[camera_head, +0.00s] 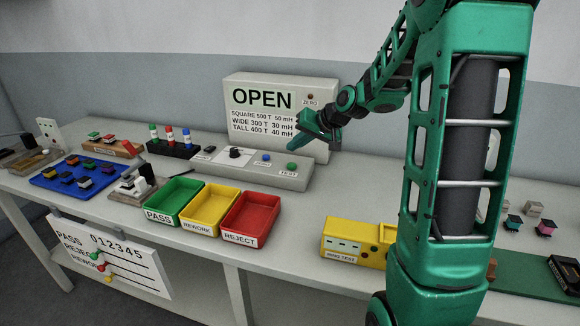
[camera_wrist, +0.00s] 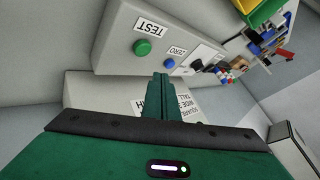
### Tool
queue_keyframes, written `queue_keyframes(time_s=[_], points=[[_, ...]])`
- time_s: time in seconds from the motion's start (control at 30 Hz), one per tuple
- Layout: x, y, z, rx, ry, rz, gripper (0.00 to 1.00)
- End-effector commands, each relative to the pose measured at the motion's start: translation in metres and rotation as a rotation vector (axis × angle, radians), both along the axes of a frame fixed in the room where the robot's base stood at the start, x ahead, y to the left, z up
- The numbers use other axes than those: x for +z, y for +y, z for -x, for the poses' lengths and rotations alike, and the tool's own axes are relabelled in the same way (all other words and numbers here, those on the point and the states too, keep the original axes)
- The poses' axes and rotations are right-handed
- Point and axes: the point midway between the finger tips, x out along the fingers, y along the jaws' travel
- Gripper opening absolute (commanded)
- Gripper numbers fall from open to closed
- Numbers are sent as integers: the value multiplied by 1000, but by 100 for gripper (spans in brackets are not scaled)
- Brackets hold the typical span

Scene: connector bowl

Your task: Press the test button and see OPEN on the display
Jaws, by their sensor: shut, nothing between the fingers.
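The display board (camera_head: 280,117) stands at the back of the table and reads OPEN in large letters, with several lines of smaller text below. The control box (camera_head: 222,165) in front of it carries a green test button (camera_head: 292,166) labelled TEST and a blue button (camera_head: 266,157) labelled ZERO. My gripper (camera_head: 308,140) is shut and empty, above and behind the green button, in front of the board. In the wrist view the fingers (camera_wrist: 160,82) point toward the box, and the green button (camera_wrist: 142,47) is apart from them, beyond the tips.
Green (camera_head: 174,198), yellow (camera_head: 210,209) and red (camera_head: 250,218) trays labelled PASS, REWORK and REJECT stand in front of the box. A blue board (camera_head: 60,178) with several parts lies at left. A yellow ring test block (camera_head: 345,240) sits at right, partly behind my arm.

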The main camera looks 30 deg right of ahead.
Motion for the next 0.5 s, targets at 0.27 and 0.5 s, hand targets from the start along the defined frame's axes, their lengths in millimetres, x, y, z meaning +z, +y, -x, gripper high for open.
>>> queue_keyframes(time_s=[0.27,0.5], points=[[18,0,0,0,0,0,0],[19,0,0,1,1,0,0]])
